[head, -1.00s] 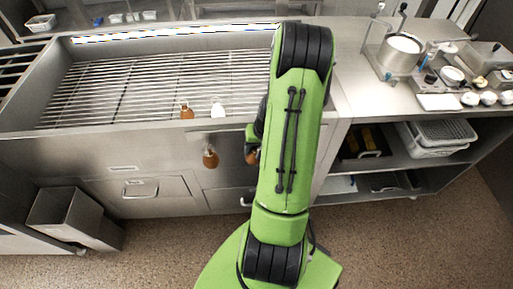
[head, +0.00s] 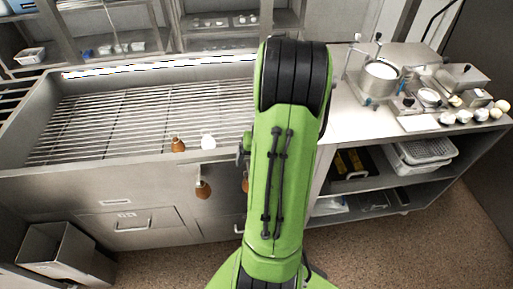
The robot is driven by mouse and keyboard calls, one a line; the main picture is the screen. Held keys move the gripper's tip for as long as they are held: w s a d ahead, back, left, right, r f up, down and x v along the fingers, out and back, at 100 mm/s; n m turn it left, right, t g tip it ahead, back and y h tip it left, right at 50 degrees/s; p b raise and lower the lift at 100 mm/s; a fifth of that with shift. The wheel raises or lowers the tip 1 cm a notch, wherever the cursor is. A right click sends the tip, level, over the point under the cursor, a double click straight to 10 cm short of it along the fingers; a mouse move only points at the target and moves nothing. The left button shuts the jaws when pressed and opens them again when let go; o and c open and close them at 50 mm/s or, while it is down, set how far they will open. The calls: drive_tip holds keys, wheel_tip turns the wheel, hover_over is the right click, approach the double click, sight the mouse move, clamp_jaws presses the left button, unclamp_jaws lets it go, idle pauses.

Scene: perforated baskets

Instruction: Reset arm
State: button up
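My green arm with black joint covers rises through the middle of the head view, in front of the grill unit. The arm's far end is hidden behind its own links, so my gripper does not show. I cannot see whether it holds anything.
A steel grill (head: 110,125) fills the left, with a brown bottle (head: 178,145) and a white bottle (head: 208,141) at its front edge. A brown item (head: 203,189) hangs below. At right, a steel counter (head: 345,125) carries a pot (head: 381,78); perforated baskets (head: 425,152) sit underneath.

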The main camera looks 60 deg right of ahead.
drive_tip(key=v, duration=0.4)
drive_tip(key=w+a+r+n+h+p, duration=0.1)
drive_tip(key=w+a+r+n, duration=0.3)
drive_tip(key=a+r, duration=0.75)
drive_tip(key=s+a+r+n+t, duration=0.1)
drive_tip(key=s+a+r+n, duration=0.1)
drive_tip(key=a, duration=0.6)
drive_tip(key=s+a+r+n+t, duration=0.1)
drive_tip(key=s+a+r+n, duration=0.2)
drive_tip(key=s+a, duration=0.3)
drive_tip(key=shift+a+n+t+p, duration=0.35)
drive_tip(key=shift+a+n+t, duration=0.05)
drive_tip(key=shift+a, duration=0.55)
